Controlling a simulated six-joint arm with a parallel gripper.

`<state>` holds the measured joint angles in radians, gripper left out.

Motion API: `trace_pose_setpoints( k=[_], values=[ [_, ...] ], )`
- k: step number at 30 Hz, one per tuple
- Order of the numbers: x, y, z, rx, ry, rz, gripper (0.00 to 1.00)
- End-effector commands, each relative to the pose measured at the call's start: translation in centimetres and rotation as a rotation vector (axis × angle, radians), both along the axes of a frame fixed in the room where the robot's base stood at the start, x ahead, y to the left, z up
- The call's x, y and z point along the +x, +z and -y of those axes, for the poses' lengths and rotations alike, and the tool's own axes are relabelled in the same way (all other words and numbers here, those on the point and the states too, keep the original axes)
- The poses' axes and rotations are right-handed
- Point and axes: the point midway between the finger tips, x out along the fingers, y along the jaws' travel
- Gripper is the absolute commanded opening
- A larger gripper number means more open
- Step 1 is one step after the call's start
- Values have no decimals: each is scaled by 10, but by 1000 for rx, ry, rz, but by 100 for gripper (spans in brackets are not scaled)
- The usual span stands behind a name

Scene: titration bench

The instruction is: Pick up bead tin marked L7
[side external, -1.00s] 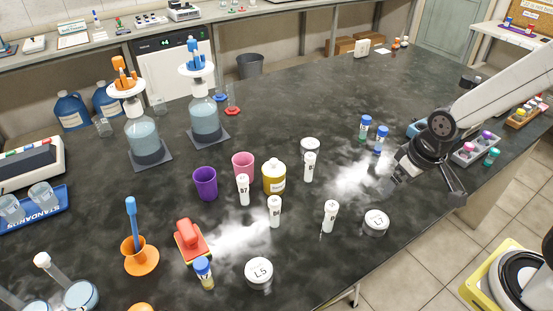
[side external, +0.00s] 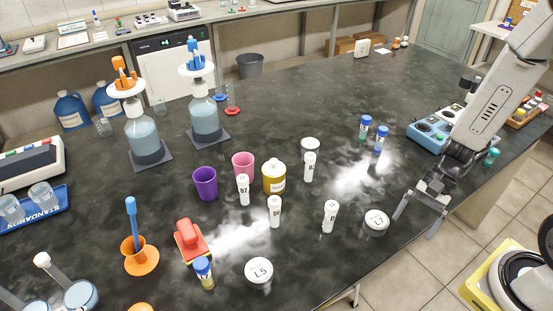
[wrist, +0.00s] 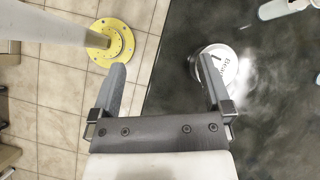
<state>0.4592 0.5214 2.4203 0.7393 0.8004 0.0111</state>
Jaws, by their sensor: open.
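The bead tin marked L7 (side external: 376,222) is a short round tin with a white lid, standing on the dark bench near its right front edge. In the wrist view the tin (wrist: 221,66) lies by the right finger, which overlaps its left side. My gripper (side external: 416,219) is open and empty, just right of the tin in the side view, with its fingers pointing down. In the wrist view the space between the fingertips of my gripper (wrist: 158,68) shows the bench edge and floor. I cannot tell whether the finger touches the tin.
A similar tin marked L5 (side external: 259,273) stands at front centre. A white-capped vial (side external: 329,216) stands left of the L7 tin. Blue-capped vials (side external: 380,139) and a blue device (side external: 428,131) are behind. The bench edge drops to the tiled floor (side external: 440,270) close by.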

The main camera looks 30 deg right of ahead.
Motion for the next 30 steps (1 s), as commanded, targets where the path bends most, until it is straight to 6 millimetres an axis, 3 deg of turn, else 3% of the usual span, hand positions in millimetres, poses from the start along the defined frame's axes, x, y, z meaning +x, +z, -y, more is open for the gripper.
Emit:
trace_pose_setpoints(
  k=[9,15,21,30],
  values=[
    [17,-21,10,344,-551,-158,100],
    [31,-31,26,502,-810,-186,100],
    [36,-36,36,567,-918,-189,100],
    [39,-38,32,571,-923,-191,100]
  ],
)
